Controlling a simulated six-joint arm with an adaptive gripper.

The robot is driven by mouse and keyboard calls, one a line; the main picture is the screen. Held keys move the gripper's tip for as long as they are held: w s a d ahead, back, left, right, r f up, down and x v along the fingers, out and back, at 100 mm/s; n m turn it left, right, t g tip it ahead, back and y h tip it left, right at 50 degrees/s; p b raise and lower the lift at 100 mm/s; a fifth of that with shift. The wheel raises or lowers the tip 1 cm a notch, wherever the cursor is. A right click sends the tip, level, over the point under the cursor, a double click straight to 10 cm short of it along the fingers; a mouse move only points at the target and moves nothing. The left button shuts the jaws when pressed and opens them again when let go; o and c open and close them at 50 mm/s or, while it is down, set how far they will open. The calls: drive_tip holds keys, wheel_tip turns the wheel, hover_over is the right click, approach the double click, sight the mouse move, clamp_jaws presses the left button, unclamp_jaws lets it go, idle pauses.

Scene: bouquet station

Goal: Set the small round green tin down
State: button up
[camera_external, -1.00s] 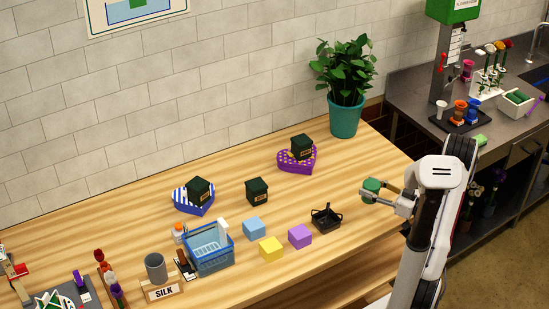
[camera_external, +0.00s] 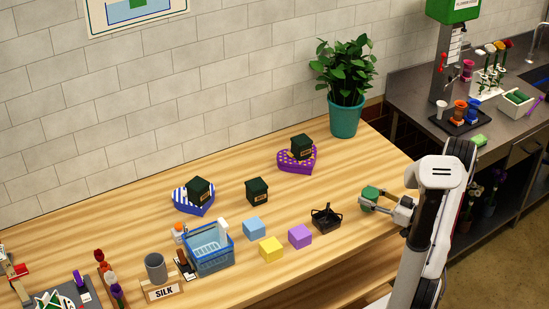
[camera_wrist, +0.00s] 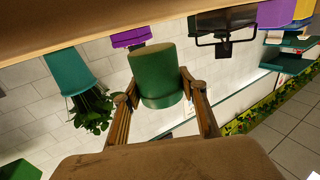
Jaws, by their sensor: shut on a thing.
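The small round green tin (camera_external: 371,194) is between the fingers of my gripper (camera_external: 370,203), over the right part of the wooden table. In the wrist view the tin (camera_wrist: 158,75) sits between the two fingertips of my gripper (camera_wrist: 160,88), which are shut on its sides. Whether the tin's bottom touches the table cannot be told from these views.
A small black wire basket (camera_external: 326,218) stands to the left of the tin. A purple block (camera_external: 300,236) and a yellow block (camera_external: 270,249) lie further left. A potted plant (camera_external: 345,90) stands behind. Bare wood surrounds the tin.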

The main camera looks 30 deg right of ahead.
drive_tip(key=shift+f, duration=1.05)
drive_tip(key=shift+f, duration=0.2)
drive_tip(key=o, duration=1.2)
drive_tip(key=shift+c, duration=0.2)
drive_tip(key=shift+v, duration=3.9)
drive_tip(key=shift+w+d+r, duration=0.1)
drive_tip(key=shift+d+r, duration=0.05)
drive_tip(key=shift+o, duration=0.7)
